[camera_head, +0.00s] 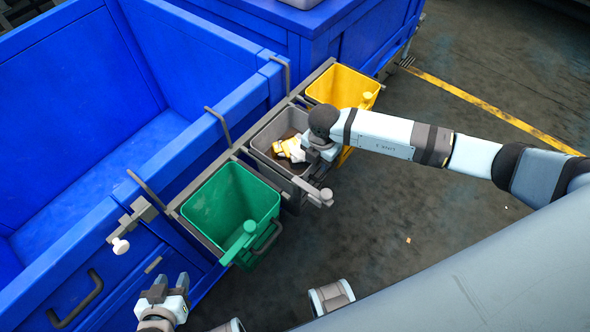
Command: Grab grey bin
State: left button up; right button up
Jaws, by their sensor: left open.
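The grey bin (264,140) hangs in a rack between a green bin and a yellow bin. Yellow and white waste (291,149) lies inside it. A grey lever (318,193) sticks out at its front. My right gripper (314,158) is over the right part of the grey bin and partly hidden by its own wrist. Its fingers are not clear, so I cannot tell whether it touches the bin. My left gripper (166,287) is open and empty at the bottom left, apart from the bins.
The green bin (230,200) is empty and has a green lever. The yellow bin (340,85) is at the far end. A large blue container (165,160) stands along the rack's left side. Dark floor (410,240) on the right is mostly clear.

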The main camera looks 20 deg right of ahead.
jog(key=shift+f, duration=0.25)
dwell(0.3)
grip_shut()
jog(key=shift+s, duration=0.1)
jog(key=shift+s+f, duration=0.1)
jog(key=shift+f, duration=0.05)
dwell(1.0)
